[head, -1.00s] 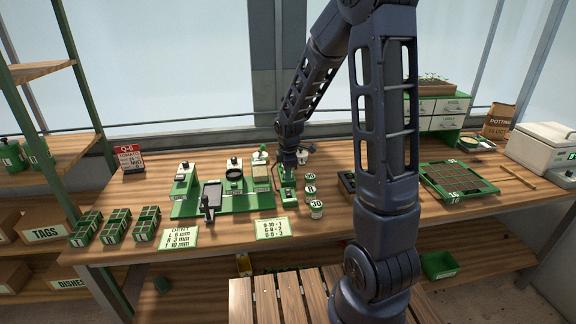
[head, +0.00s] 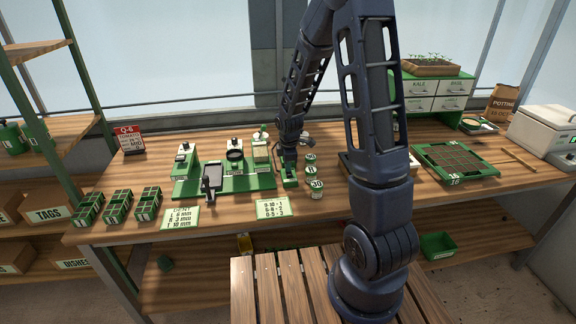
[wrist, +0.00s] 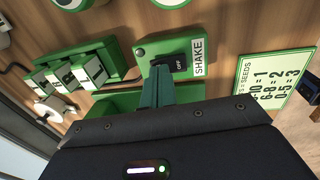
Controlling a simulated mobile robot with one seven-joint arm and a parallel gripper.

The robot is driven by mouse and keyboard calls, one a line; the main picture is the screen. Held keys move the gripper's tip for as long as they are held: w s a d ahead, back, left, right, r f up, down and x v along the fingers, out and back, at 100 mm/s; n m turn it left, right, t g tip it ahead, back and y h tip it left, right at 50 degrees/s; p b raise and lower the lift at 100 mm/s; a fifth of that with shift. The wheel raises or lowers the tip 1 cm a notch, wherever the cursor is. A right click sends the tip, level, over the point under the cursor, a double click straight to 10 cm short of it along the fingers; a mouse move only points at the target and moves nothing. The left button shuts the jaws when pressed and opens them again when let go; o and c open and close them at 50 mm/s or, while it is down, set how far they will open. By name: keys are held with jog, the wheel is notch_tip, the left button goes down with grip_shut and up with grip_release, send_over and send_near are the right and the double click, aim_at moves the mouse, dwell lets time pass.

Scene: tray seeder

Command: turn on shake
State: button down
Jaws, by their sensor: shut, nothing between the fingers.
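The shake switch is a black rocker (wrist: 176,63) on a green box with a white SHAKE label (wrist: 198,57). The rocker reads OFF in the wrist view. In the head view the green switch box (head: 290,184) stands at the right end of the green seeder station, partly hidden by my gripper (head: 289,172). My gripper is shut and empty, pointing down at the box. In the wrist view its closed fingertips (wrist: 157,72) are right beside the rocker's lower left edge; I cannot tell whether they touch it.
A notes card (head: 272,208) lies in front of the station. Several small numbered jars (head: 316,187) stand close to the right of the switch box. A green tray (head: 459,164) lies farther right. Bare bench lies between the jars and card.

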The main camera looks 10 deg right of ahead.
jog(key=shift+f, duration=0.1)
jog(key=shift+w+f, duration=0.1)
jog(key=shift+s, duration=0.85)
notch_tip(320, 180, up, 14)
jog(key=s, duration=0.2)
dwell(0.7)
